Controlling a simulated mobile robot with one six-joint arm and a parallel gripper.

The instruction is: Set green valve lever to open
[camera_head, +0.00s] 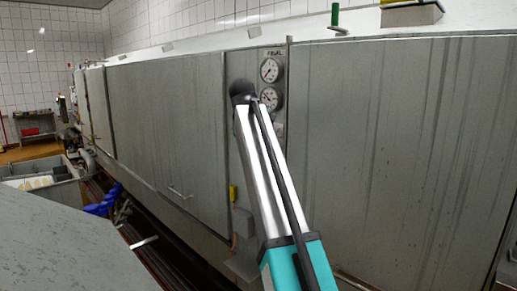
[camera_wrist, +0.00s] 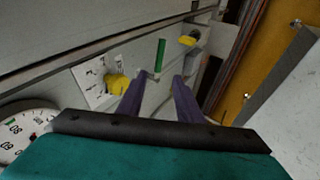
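The green valve lever (camera_wrist: 160,54) shows in the wrist view as a narrow green bar on the grey panel, just beyond my fingertips and roughly in line with the gap between them. My gripper (camera_wrist: 158,82) has its two purple fingers spread apart, with nothing seen held between them. I cannot tell whether a finger touches the lever's base. In the head view my arm covers the panel area below the gauges, and this lever and my fingers are hidden there.
Two round gauges (camera_head: 269,84) sit on the panel beside my arm. A yellow handle (camera_wrist: 118,85) is close to the left finger; another yellow part (camera_wrist: 187,40) is beyond on the right. A separate green-gripped handle (camera_head: 335,15) stands on the machine's top edge. Blue parts (camera_head: 103,205) lie lower left.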

